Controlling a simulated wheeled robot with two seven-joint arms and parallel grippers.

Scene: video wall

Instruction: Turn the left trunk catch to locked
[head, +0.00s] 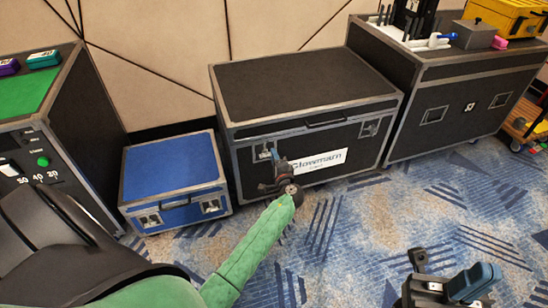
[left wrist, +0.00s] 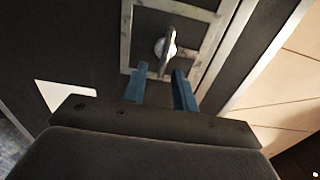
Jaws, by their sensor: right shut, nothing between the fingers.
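The black trunk (head: 320,128) has a silver frame, a white "Glowmarn" label and two catches on its front. The left trunk catch (head: 261,152) is partly hidden by my left gripper (head: 275,158) in the head view. In the left wrist view its thin metal turn tab (left wrist: 167,46) stands inside a square metal plate, its long side running roughly up and down the picture. My left gripper (left wrist: 159,84) is open, its two blue fingers just short of the tab with nothing between them. My right gripper (head: 447,282) is shut and empty, low at the right, away from the trunk.
The right catch (head: 369,129) is at the trunk's other end. A small blue case (head: 172,172) stands left of the trunk, beside a green-topped case (head: 25,95). A larger black case (head: 455,108) stands at the right. The patterned carpet (head: 370,220) in front is clear.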

